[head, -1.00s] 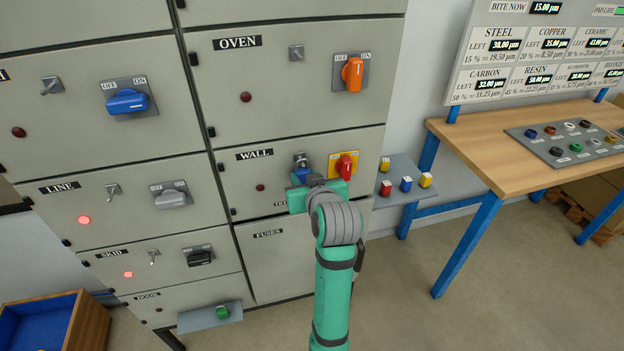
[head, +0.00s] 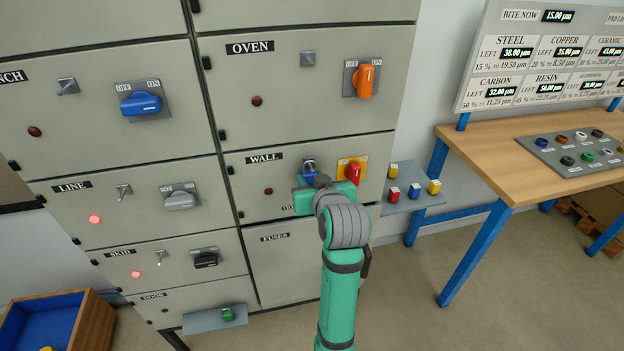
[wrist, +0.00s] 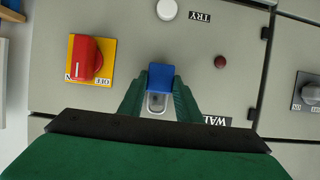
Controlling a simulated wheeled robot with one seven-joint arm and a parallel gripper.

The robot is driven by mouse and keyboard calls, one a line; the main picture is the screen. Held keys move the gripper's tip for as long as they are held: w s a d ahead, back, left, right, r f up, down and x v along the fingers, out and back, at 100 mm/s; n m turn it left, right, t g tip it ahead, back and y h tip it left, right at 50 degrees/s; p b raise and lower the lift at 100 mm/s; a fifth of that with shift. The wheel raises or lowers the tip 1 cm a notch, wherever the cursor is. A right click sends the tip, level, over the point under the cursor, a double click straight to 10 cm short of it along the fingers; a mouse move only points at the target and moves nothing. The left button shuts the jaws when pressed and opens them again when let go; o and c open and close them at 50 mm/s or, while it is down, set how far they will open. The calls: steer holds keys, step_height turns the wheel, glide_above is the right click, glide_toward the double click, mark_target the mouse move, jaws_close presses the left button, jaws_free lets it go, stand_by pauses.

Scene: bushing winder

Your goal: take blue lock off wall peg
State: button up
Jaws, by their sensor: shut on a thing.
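The blue lock (wrist: 160,77) is between my gripper's (wrist: 159,90) two green fingers in the wrist view, its grey shackle (wrist: 157,103) showing below the body. My gripper is shut on it, in front of the WALL panel. In the head view a bit of the blue lock (head: 310,180) shows just above my gripper (head: 313,192), below a small grey plate on the WALL panel. The wall peg itself is hidden, so I cannot tell whether the shackle still hangs on it.
A red switch on a yellow plate (head: 352,171) sits close to the right of my gripper. A small shelf (head: 408,205) with red, blue and yellow locks is further right, beside a wooden table (head: 510,165).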

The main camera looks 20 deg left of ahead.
steer(key=s+d, duration=0.4)
steer(key=s, duration=0.1)
steer(key=shift+s, duration=0.2)
stand_by(0.7)
stand_by(0.4)
